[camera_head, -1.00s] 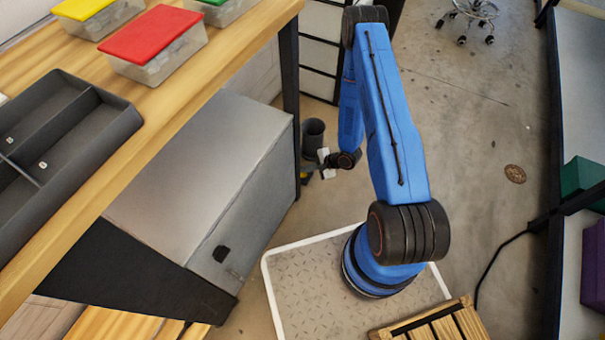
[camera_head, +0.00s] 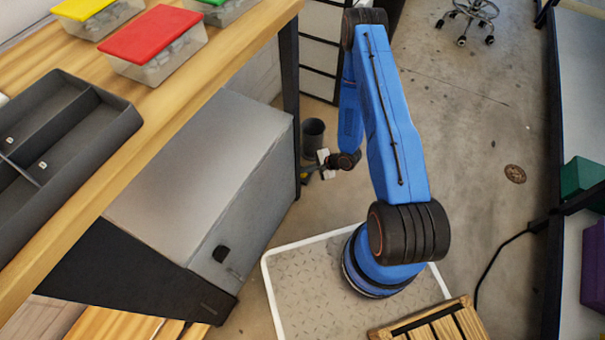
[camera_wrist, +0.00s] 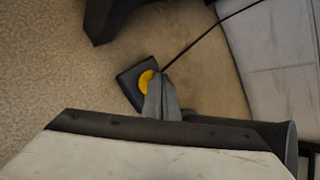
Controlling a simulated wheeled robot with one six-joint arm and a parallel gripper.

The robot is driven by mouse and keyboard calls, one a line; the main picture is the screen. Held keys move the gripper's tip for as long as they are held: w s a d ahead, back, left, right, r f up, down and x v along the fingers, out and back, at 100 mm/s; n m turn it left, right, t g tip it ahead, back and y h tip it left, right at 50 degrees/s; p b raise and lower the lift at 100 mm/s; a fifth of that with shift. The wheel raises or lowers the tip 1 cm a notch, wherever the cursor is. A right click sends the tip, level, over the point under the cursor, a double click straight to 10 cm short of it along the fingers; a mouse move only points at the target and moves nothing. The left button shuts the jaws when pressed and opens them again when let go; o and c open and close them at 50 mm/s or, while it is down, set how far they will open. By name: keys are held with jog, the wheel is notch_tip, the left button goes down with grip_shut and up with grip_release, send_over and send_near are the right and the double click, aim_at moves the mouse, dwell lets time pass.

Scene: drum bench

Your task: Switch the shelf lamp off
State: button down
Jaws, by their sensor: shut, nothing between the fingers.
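A small black floor switch box with a round yellow button (camera_wrist: 147,81) lies on the floor in the wrist view, and a thin black cable runs from it to the upper right. My gripper (camera_wrist: 160,82) is shut and empty, its fingertips over the right part of the button and hiding some of it. I cannot tell whether they touch it. In the head view my gripper (camera_head: 308,172) is small and low beside the bench leg. The shelf lamp is not in view, so its light cannot be told.
A dark bin (camera_head: 314,133) stands on the floor close behind my gripper. The black bench leg (camera_head: 290,100) and a grey cabinet (camera_head: 215,180) are to its left. The bench (camera_head: 170,100) holds lidded boxes and a dark tray. Open floor lies at the right.

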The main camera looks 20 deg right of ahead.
aim_at(306, 174)
jog(key=shift+f, duration=0.15)
dwell(0.5)
jog(key=shift+r, duration=0.9)
notch_tip(306, 174, up, 6)
dwell(0.4)
jog(key=shift+f, duration=0.1)
jog(key=shift+f, duration=3.4)
jog(key=shift+r, duration=0.1)
notch_tip(306, 174, up, 7)
jog(key=shift+r, duration=0.15)
